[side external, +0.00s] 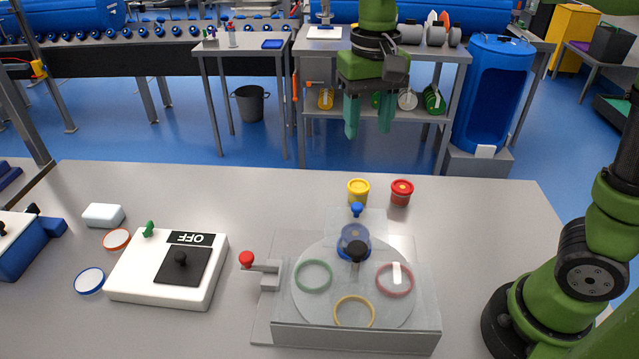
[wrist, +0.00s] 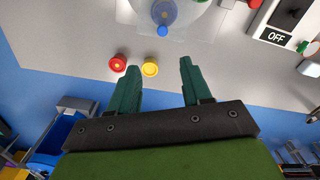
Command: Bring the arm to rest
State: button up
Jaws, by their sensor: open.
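My gripper (side external: 368,118) hangs in the air above the far edge of the table, pointing down. Its two green fingers are apart, with nothing between them. In the wrist view the open gripper (wrist: 158,84) shows bare fingertips. A yellow tub (side external: 358,190) and a red tub (side external: 401,192) stand on the table below it, apart from the fingers. In the wrist view the yellow tub (wrist: 150,69) and the red tub (wrist: 118,64) lie beyond the fingertips.
A clear-covered turntable fixture (side external: 355,338) with coloured rings and a blue tub (side external: 355,238) stands at the front. A white switch box (side external: 150,290) reading OFF is at left, near a white block (side external: 103,215) and loose rings. The table's back left is clear.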

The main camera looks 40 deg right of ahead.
jog(key=shift+w, duration=0.1)
jog(key=s+d+f+t+y, duration=0.1)
jog(key=s+d+t, duration=0.1)
jog(key=s, duration=0.3)
jog(key=s+d+f+t+y, duration=0.1)
jog(key=s+d+t, duration=0.1)
jog(key=s+t, duration=0.3)
jog(key=shift+s+d+f+n, duration=0.3)
jog(key=shift+s+d+f, duration=0.1)
jog(key=shift+s, duration=0.4)
